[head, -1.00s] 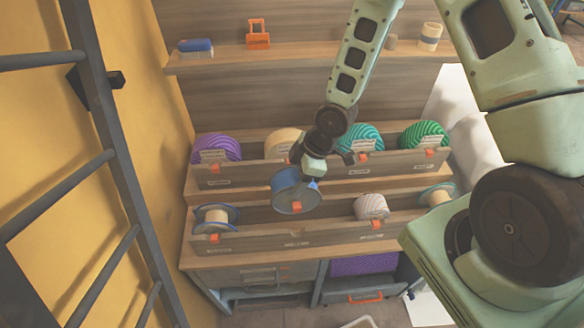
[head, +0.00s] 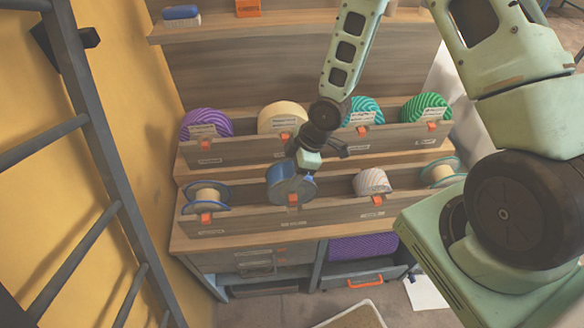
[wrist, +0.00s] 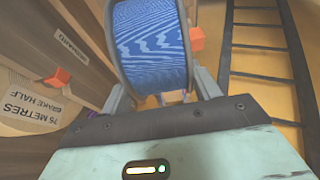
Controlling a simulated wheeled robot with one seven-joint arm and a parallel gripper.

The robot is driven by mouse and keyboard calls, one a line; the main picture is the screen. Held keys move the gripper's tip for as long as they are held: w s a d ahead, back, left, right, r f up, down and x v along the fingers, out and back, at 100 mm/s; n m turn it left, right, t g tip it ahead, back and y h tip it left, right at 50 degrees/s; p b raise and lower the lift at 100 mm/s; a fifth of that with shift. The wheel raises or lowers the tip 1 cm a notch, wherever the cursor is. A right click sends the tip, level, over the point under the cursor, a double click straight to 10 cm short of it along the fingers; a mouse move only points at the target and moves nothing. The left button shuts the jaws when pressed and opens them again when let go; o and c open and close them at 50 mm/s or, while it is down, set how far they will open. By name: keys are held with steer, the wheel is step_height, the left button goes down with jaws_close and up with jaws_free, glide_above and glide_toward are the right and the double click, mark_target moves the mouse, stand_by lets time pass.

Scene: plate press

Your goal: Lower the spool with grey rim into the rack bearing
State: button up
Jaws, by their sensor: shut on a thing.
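The spool with grey rim (head: 281,185) is wound with blue material and sits at the lower rack (head: 330,206), between a cream spool and a white spool. Its lower part is behind the rack's front board. In the wrist view the blue spool (wrist: 150,45) fills the space between my fingers. My gripper (head: 303,176) is shut on the spool from above. The bearing under the spool is hidden, so I cannot tell whether the spool touches it.
The lower rack also holds a cream spool (head: 207,195), a white spool (head: 371,182) and a teal-rimmed spool (head: 441,172). The upper row holds purple (head: 206,122), cream (head: 282,117), teal (head: 364,110) and green (head: 425,106) spools. A ladder (head: 100,165) stands at left.

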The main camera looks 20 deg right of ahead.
steer(key=shift+f+b, duration=2)
steer(key=shift+f, duration=0.75)
steer(key=o, duration=1.8)
steer(key=p+v, duration=0.2)
steer(key=v, duration=1.5)
steer(key=shift+d+r+p, duration=0.1)
steer(key=shift+r+p, duration=0.1)
steer(key=shift+p, duration=0.2)
steer(key=s+a+r+m+h+b, duration=0.1)
steer(key=s+a+m+b, duration=0.1)
steer(key=s, duration=0.4)
steer(key=s+a+r+m+g+h+b, duration=0.1)
steer(key=s+a+m+b, duration=0.1)
steer(key=s+a+b, duration=0.2)
steer(key=s+a+r+m+h+b, duration=0.1)
steer(key=s+a+m+b, duration=0.1)
steer(key=s+a+b, duration=0.2)
steer(key=shift+s+a+r+m+h, duration=0.15)
steer(key=shift+s+a, duration=0.55)
steer(key=shift+s, duration=0.3)
steer(key=shift+s+a+r+m+h, duration=0.15)
steer(key=shift+s+a, duration=0.55)
steer(key=shift+s, duration=0.3)
